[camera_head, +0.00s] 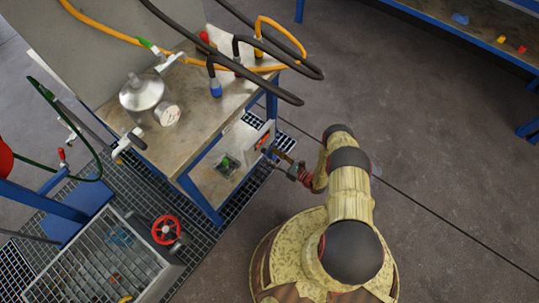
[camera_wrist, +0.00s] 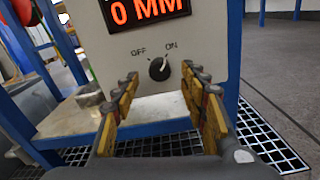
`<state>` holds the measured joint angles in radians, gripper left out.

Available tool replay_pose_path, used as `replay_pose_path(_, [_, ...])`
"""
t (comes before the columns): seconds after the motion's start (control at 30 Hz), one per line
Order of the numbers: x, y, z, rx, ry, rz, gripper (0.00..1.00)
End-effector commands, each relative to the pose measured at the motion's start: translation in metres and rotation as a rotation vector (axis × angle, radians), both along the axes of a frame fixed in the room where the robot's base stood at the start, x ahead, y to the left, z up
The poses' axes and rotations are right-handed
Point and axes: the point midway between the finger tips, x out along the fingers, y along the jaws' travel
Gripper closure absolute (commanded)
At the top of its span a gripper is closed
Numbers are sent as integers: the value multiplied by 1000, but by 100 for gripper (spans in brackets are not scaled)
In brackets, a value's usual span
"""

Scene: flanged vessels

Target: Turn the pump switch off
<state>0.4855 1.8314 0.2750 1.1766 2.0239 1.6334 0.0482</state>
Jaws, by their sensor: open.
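The pump switch (camera_wrist: 158,69) is a round black knob on a pale grey panel (camera_wrist: 210,30). OFF is printed at its upper left and ON at its upper right. Its white mark points up and right, toward ON. My gripper (camera_wrist: 159,76) is open and empty, with one finger on each side of the knob in the picture. I cannot tell whether the fingertips touch the knob or panel. In the head view my gripper (camera_head: 284,163) is at the right side of the bench, close to the panel box (camera_head: 264,134); the knob is hidden there.
A red-lit display (camera_wrist: 148,10) reads "0 MM" above the knob. Blue frame bars (camera_wrist: 232,60) flank the panel. A metal vessel with a gauge (camera_head: 168,114) stands on the bench (camera_head: 205,130). Grating (camera_wrist: 262,140) lies below. Bare floor (camera_head: 440,150) is free on the right.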

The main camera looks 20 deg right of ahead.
Motion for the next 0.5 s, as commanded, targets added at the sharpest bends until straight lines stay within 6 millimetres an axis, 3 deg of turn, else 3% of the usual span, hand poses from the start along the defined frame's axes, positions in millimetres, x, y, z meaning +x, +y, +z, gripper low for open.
replay_pose_path(0.2, [15,11,-1,0,0,1,56])
replay_pose_path(0.5, [16,12,0,0,0,0,56])
